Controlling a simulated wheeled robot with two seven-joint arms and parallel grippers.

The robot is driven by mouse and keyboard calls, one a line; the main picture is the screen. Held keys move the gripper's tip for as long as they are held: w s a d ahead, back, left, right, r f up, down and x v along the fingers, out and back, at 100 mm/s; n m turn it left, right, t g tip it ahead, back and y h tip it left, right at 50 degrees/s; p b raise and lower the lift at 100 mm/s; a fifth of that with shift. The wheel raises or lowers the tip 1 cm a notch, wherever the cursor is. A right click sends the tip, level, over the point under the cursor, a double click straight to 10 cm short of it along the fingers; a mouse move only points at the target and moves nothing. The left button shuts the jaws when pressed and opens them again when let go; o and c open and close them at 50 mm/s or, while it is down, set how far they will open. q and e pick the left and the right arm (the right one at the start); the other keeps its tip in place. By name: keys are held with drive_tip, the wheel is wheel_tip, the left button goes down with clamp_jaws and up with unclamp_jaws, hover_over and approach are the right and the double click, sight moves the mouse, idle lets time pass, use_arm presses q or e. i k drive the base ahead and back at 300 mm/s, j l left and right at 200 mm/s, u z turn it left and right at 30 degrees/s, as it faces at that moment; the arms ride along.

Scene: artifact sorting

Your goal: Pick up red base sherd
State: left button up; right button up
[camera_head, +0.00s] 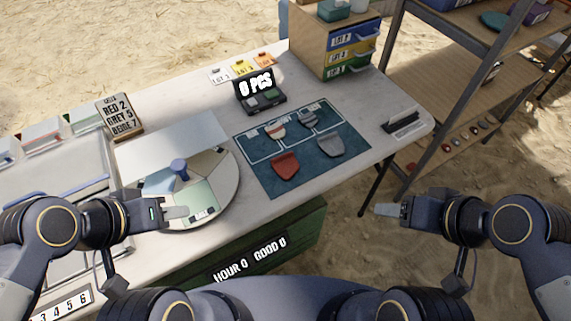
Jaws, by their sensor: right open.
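The red base sherd (285,166) lies at the front left of a dark teal mat (265,183) on the table. A grey sherd (331,146) lies to its right. A smaller beige and red sherd (276,131) and a small grey sherd (308,120) lie behind them. My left gripper (180,212) is over the front of the round turntable, left of the mat and apart from the sherds; whether its jaws are parted does not show. My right gripper (380,209) is open and empty, off the table's front edge, right of the mat.
The round turntable (226,182) with a blue knob (180,168) stands left of the mat. A dark display box (261,101) and a drawer cabinet (331,52) are behind. A black and white holder (404,124) is at the table's right end, near a shelf rack (440,90).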

sight(287, 165)
drive_tip(key=i+l, duration=0.15)
drive_tip(key=l, duration=0.15)
drive_tip(key=i+l+u, duration=0.1)
drive_tip(key=l+u, duration=0.25)
drive_tip(key=i+l+u, duration=0.1)
drive_tip(key=u, duration=0.25)
drive_tip(key=l+u, duration=0.35)
drive_tip(key=u, duration=0.5)
